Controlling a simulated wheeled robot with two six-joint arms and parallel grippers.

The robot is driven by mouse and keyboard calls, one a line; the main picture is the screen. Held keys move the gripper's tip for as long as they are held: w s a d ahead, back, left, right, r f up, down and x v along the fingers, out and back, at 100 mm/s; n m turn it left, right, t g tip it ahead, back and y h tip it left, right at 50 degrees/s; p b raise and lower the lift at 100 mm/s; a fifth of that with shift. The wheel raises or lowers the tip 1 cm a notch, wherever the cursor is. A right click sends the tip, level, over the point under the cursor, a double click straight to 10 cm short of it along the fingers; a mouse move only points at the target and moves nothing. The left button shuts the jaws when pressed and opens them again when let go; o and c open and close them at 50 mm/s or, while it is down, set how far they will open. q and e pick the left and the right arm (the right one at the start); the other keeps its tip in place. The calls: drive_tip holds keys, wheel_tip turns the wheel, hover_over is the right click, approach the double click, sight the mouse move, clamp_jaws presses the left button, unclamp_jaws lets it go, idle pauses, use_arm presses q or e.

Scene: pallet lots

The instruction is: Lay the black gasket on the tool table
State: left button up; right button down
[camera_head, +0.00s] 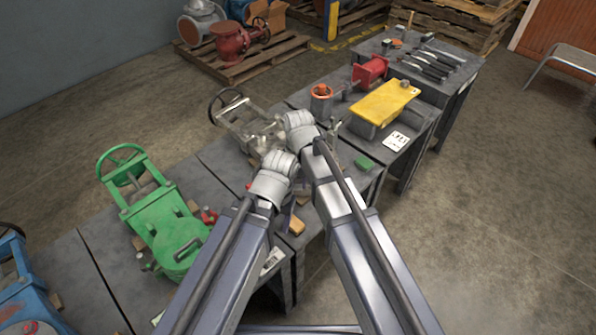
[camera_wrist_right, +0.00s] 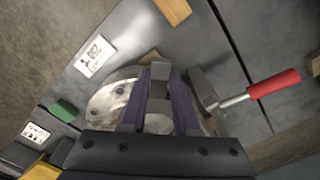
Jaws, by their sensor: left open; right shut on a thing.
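My right gripper (camera_wrist_right: 160,82) is over a round, shiny metal valve flange (camera_wrist_right: 108,100) in the right wrist view. Its jaws are shut on a small grey part between the purple-grey fingers. I cannot tell whether that part belongs to the valve. I cannot make out a black gasket in either view. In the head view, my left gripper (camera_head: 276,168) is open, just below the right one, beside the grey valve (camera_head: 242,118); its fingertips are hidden. The tool table (camera_head: 402,48) stands at the far right end of the row, with several dark tools (camera_head: 428,66) on it.
A red-handled lever (camera_wrist_right: 270,84) is right of my right fingers. A green valve (camera_head: 160,222) stands left. Open floor lies right.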

wheel_tip(320, 180, up, 10)
drive_tip(key=p, duration=1)
drive_tip(key=shift+r, duration=0.2)
